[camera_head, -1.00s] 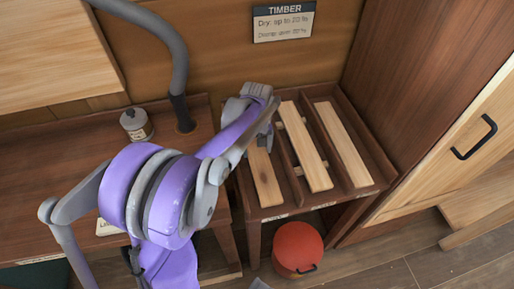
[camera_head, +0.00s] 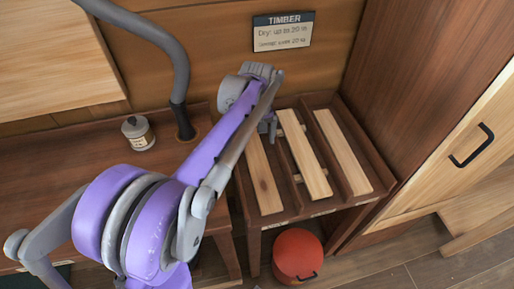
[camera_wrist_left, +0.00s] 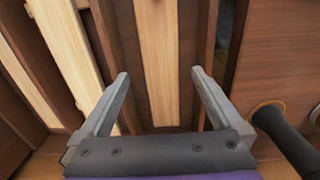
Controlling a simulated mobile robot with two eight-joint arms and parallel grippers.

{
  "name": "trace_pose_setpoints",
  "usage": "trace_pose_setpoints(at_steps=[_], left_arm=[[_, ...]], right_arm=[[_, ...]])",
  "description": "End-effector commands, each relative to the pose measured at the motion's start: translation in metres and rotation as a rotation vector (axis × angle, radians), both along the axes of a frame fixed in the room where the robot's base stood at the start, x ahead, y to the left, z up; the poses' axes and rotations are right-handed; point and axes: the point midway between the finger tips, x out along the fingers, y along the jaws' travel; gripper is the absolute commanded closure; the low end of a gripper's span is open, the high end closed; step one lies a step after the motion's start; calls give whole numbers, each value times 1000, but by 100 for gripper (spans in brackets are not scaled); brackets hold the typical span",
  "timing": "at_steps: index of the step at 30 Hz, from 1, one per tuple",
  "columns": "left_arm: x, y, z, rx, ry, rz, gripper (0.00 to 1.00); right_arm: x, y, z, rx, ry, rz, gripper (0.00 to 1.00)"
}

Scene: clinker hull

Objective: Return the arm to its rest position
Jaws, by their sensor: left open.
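My left arm, purple and grey, reaches from the lower left of the head view toward the timber rack (camera_head: 290,218). My left gripper (camera_head: 270,128) is above the back of the rack, partly hidden behind its own wrist. In the left wrist view its two fingers (camera_wrist_left: 158,80) are wide apart with nothing held between them. A pale plank (camera_wrist_left: 158,50) lies in the rack below, seen between the fingers. The head view shows a left plank (camera_head: 264,180), a middle plank (camera_head: 306,155) and a right plank (camera_head: 342,150) in the rack. My right gripper is not in view.
A red lidded bin (camera_head: 298,255) stands on the floor before the rack. A small labelled tin (camera_head: 138,133) and a grey hose (camera_head: 178,75) are on the bench (camera_head: 60,150) at left. A cabinet with a black handle (camera_head: 473,146) stands at right. A TIMBER sign (camera_head: 283,32) hangs behind.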

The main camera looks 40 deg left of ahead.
Motion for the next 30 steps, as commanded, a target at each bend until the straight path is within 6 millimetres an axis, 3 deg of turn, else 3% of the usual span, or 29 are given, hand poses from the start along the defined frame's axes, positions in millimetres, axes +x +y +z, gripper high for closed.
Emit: trace_pose_setpoints(at_steps=[5, 14, 20, 24, 30], left_arm=[[0, 0, 17, 0, 0, 0, 0], [-3, -5, 21, 3, -7, -17, 0], [-31, -48, 33, 34, -92, -195, 0], [-65, -87, 36, 76, -187, -392, 0], [-115, -131, 27, 142, -321, -658, 0]], right_arm=[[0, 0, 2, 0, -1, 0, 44], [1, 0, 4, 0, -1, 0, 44], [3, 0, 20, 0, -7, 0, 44], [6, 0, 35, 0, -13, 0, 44], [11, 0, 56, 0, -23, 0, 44]])
